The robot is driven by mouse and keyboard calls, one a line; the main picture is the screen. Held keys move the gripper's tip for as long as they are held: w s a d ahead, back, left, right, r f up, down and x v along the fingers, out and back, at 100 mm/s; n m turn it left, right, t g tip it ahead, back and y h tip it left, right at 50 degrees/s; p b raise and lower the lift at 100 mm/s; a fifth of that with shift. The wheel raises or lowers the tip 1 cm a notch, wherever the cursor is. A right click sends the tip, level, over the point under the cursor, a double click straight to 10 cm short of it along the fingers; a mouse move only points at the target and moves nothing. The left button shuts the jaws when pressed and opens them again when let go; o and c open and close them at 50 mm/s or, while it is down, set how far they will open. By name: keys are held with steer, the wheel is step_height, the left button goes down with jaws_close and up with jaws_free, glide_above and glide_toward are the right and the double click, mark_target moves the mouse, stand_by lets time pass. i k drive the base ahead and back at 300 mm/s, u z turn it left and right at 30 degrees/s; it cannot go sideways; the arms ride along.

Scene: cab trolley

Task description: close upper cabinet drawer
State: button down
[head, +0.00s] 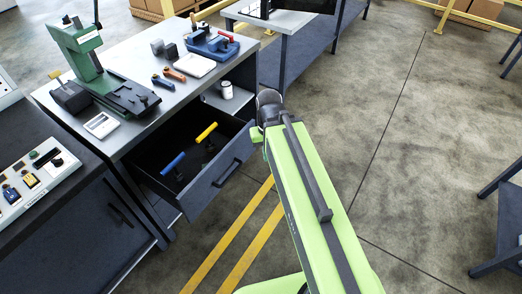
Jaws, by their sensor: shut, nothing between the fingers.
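The upper cabinet drawer (207,190) stands pulled out from under the workbench (140,132), with its dark bar handle (228,172) on the front panel. A blue-handled tool (173,163) and a yellow-handled tool (206,133) lie inside it. My green arm reaches up from the bottom, and its dark elbow-like joint is just right of the drawer's far end. My gripper is not visible; the arm hides what lies beyond the joint. I cannot tell whether anything touches the drawer.
On the benchtop are a green press (95,75), a white scale (101,125), screwdrivers and a blue vice (212,47). A white cup (226,90) stands in an open shelf beside the drawer. A dark control cabinet (85,225) is at left.

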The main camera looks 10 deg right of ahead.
mark_target(145, 161)
steer(key=z, duration=0.35)
steer(key=k, duration=1.15)
steer(key=u, duration=1.25)
steer(key=i, duration=1.5)
steer(key=u, duration=0.05)
